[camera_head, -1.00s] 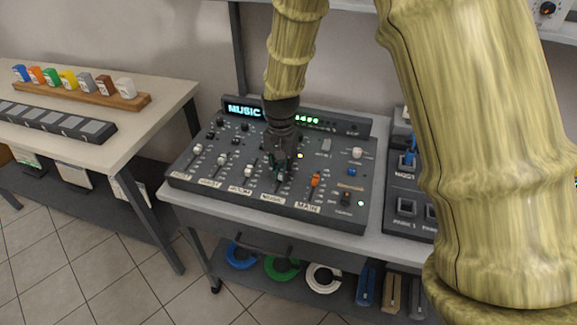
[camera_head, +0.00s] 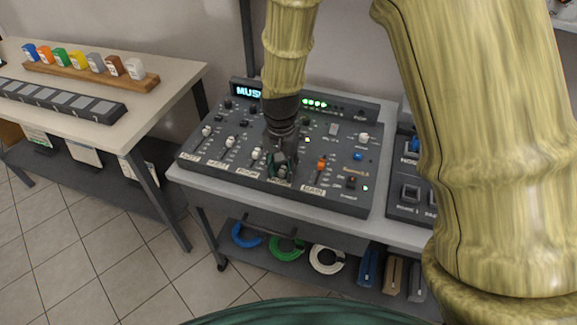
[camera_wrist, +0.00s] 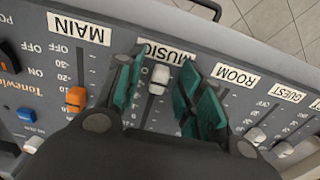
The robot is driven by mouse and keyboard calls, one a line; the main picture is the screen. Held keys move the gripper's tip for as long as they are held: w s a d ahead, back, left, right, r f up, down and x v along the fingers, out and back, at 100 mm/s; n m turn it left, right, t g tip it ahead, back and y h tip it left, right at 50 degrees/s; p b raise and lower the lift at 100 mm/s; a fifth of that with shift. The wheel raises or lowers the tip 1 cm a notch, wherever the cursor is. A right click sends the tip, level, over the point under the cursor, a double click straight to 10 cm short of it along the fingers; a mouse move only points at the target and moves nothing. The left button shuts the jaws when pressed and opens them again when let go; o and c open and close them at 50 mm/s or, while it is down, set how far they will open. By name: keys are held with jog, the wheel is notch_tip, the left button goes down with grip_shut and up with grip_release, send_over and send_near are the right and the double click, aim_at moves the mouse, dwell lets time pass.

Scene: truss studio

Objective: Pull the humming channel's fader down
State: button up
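The mixer (camera_head: 215,165) stands on a grey table, and its lit display (camera_head: 247,92) reads "MUS", the rest hidden behind my arm. My gripper (camera_head: 281,172) points down at the music channel near the mixer's front edge. In the wrist view, the white music fader cap (camera_wrist: 159,78) lies between the teal fingers of my gripper (camera_wrist: 162,82), with gaps showing beside it. The cap is near the MUSIC label (camera_wrist: 167,52), at the label end of its slot. In the head view my gripper mostly hides this label.
The orange main fader (camera_wrist: 76,97) is on one side of my fingers and the white room fader (camera_wrist: 255,135) on the other. A second panel (camera_head: 408,190) stands right of the mixer. A table (camera_head: 175,75) with coloured blocks is at the left.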

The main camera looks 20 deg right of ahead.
aim_at(282, 170)
notch_tip(282, 170, up, 12)
dwell(0.7)
dwell(0.4)
